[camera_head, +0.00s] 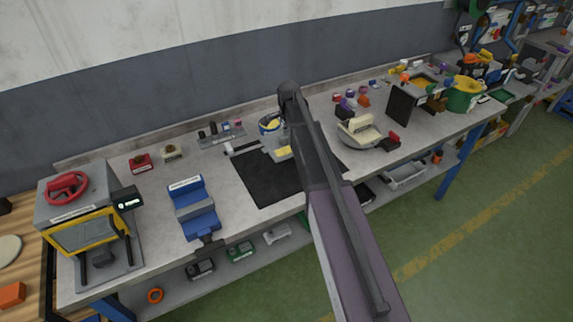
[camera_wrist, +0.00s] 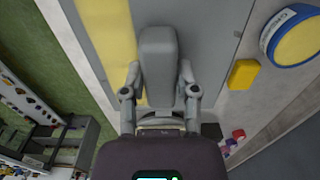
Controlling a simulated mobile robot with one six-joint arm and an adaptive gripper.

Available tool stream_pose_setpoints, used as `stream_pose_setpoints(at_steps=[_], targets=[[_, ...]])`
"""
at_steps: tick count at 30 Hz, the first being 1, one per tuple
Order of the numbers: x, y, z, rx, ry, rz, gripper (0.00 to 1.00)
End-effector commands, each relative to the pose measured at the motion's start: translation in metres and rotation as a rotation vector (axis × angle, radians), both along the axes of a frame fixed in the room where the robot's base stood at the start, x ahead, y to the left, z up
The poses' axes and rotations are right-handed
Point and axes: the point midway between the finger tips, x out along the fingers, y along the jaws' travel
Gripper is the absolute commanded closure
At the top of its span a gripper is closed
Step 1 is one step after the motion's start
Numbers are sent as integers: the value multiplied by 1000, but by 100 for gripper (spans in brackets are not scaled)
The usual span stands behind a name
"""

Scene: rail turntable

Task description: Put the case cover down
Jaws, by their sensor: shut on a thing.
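The case cover (camera_wrist: 200,38) looks like a grey plate with a yellow band along one side and a raised grey block in its middle. My gripper (camera_wrist: 159,78) is shut on that block, one finger on each side of it. In the head view the cover (camera_head: 276,143) shows as a small light grey and yellow shape above or on the back part of a dark mat (camera_head: 262,183). My arm hides its right side and most of my gripper there. I cannot tell whether its underside touches the mat.
A blue tin with yellow contents (camera_head: 268,124) stands just behind the cover. A yellow block (camera_wrist: 243,74) lies near it. A blue fixture (camera_head: 193,208) stands left of the mat, and a cream-topped device (camera_head: 359,130) stands to the right. The mat's front left is bare.

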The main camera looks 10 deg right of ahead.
Motion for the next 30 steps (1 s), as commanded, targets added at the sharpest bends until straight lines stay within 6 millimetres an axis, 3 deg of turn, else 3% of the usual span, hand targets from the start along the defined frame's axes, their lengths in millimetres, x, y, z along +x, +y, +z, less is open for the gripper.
stream_pose_setpoints(at_steps=[8, 22, 30], targets=[[-11, -12, -8, 0, 0, 1, 100], [-79, -90, -46, 0, -1, 0, 100], [-103, -115, -58, 0, -1, 4, 100]])
